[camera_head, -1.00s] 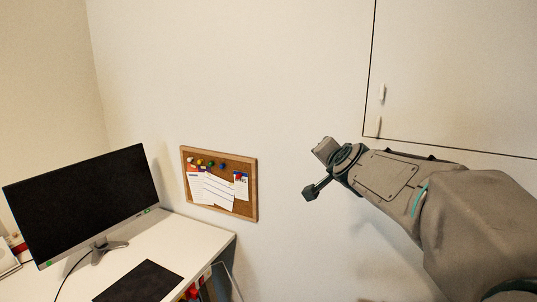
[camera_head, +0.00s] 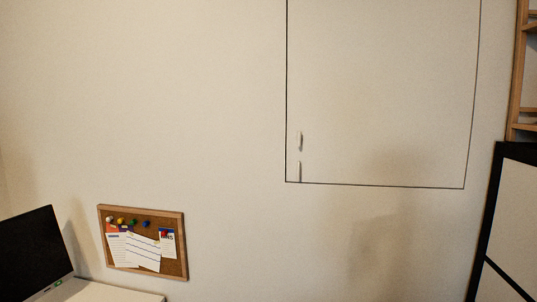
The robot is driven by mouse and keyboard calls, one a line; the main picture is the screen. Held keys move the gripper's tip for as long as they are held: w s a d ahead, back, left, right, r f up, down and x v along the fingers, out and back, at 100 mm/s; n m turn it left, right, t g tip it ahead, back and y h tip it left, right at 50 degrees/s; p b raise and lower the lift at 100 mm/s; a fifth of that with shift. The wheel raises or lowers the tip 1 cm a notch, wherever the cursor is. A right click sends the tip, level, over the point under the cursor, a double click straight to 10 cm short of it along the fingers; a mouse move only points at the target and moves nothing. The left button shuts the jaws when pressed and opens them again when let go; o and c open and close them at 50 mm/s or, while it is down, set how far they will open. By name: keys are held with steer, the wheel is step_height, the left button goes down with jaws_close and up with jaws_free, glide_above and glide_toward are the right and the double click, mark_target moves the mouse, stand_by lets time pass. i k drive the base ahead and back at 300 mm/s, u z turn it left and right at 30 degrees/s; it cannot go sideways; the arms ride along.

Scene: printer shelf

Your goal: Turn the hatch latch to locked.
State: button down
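The hatch (camera_head: 390,90) is a large pale panel outlined by a dark seam in the wall, right of the middle. My gripper is out of the picture. A soft shadow lies on the wall below the hatch.
A framed cork board (camera_head: 143,243) with papers and pins hangs at lower left. A dark monitor (camera_head: 35,255) stands on a white desk (camera_head: 110,292) below it. A wooden shelf (camera_head: 525,75) and a black-framed panel (camera_head: 512,225) are at right. The wall before the hatch is clear.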

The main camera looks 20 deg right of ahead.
mark_target(299, 138)
steer(key=u, duration=0.1)
steer(key=k, duration=0.45)
steer(key=z, duration=0.7)
steer(key=i, duration=0.85)
steer(key=z, duration=0.1)
